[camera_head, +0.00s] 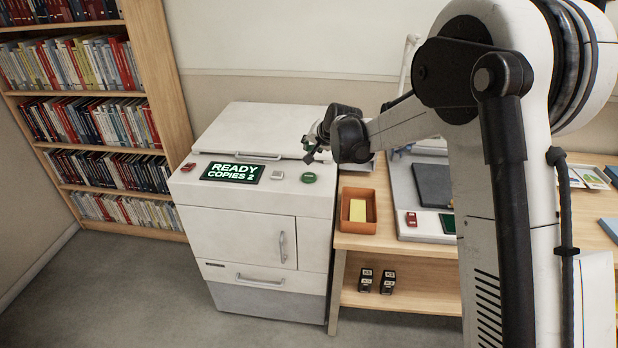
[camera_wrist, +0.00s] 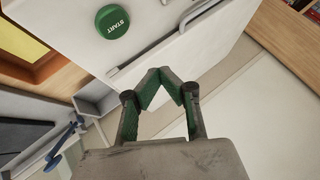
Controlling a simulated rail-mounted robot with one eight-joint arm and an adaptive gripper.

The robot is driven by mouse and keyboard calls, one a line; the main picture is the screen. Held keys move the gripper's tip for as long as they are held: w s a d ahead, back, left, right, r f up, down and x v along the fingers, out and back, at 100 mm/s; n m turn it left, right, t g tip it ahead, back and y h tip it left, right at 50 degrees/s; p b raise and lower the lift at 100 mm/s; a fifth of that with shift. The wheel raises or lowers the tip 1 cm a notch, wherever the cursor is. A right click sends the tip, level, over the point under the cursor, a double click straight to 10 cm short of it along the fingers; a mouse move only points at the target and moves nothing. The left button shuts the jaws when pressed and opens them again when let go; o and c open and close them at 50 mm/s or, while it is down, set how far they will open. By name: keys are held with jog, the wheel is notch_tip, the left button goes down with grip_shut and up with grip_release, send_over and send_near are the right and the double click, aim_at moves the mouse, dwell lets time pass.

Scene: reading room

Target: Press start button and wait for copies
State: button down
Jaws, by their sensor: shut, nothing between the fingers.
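The white copier (camera_head: 243,236) stands against the wall with its lid closed. Its display (camera_head: 233,172) reads "READY COPIES 2". The green round start button (camera_head: 308,177) is at the right of the control panel. In the wrist view the start button (camera_wrist: 112,22), marked "START", shows at the top left. My gripper (camera_head: 309,155) is above the copier's right side, close behind the start button and apart from it. In the wrist view my gripper (camera_wrist: 159,75) has its fingertips together, with nothing between them.
A red button (camera_head: 188,167) and a pale button (camera_head: 277,174) flank the display. An orange tray (camera_head: 342,221) with a yellow pad stands on the wooden table (camera_head: 386,243) to the right. A bookshelf (camera_head: 156,66) stands at the left. The floor in front is clear.

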jog(key=b, duration=0.4)
send_near(307, 173)
jog(key=w+a, duration=0.1)
jog(key=w+f, duration=0.1)
jog(key=w, duration=0.1)
jog(key=w+a+f, duration=0.1)
jog(key=shift+w+a+f, duration=0.15)
jog(key=shift+a+f, duration=0.05)
jog(key=shift+a, duration=0.2)
jog(key=shift+f, duration=0.4)
jog(key=shift+f, duration=0.15)
jog(key=shift+f+b, duration=0.3)
jog(key=shift+b, duration=0.25)
jog(key=shift+f+b, duration=0.45)
jog(key=shift+f, duration=0.05)
dwell(0.8)
jog(key=shift+r, duration=0.1)
jog(key=shift+r+p, duration=0.3)
jog(key=shift+r, duration=0.55)
jog(key=shift+r+p, duration=1)
jog(key=shift+r, duration=1.5)
